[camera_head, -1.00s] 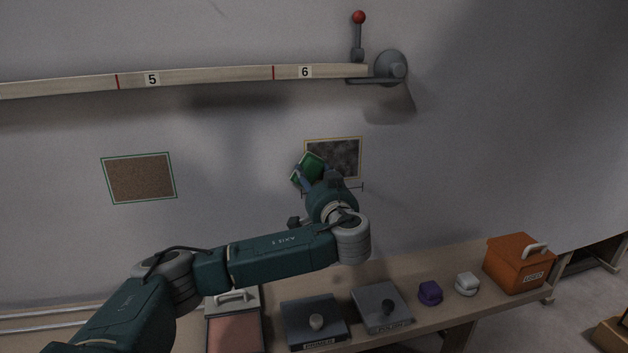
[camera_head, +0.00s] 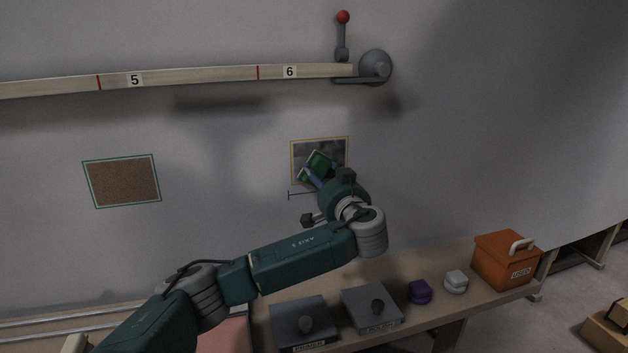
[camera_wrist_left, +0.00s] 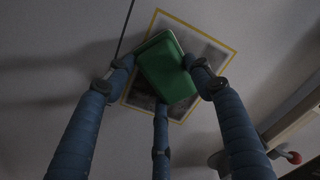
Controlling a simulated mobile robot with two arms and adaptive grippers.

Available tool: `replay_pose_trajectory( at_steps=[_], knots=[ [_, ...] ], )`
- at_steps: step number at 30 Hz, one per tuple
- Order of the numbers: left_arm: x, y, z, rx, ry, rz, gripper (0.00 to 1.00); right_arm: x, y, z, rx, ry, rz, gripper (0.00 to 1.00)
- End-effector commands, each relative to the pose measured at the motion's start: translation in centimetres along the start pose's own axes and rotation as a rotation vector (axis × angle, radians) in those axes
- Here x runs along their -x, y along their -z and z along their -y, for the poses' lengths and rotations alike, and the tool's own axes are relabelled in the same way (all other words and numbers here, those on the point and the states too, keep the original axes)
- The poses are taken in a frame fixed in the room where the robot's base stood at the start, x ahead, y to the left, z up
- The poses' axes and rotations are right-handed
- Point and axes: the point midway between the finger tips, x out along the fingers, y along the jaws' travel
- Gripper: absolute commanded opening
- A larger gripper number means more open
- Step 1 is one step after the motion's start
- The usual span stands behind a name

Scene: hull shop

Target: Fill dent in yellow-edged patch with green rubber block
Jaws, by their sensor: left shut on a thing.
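The yellow-edged patch (camera_head: 338,150) is a dark mottled square on the grey wall, below the long batten. My left gripper (camera_head: 312,170) is shut on the green rubber block (camera_head: 319,161) and holds it in front of the patch. In the left wrist view the blue fingers (camera_wrist_left: 157,85) grip the green block (camera_wrist_left: 168,75), and the yellow edge (camera_wrist_left: 205,34) shows around it. The block hides the patch's middle, so I cannot make out the dent. I cannot tell whether the block touches the wall. My right gripper is not in view.
A green-edged brown patch (camera_head: 122,182) is on the wall at left. A batten (camera_head: 200,76) ends at a red-knobbed lever (camera_head: 343,30). The bench below holds grey lidded boxes (camera_head: 372,306), a purple block (camera_head: 419,292), a white block (camera_head: 455,281) and an orange box (camera_head: 508,262).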

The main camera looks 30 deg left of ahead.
Motion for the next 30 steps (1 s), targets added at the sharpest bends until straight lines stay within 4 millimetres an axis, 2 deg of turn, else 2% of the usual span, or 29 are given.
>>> replay_pose_trajectory(
  at_steps=[20,30],
  knots=[
    [-0.1,1.9,-2.8,0.001,0.001,0.000,0.30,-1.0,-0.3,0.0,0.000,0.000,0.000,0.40],
    [0.0,3.2,-4.9,0.001,0.001,0.000,0.30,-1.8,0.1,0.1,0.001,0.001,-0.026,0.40]
  ],
)
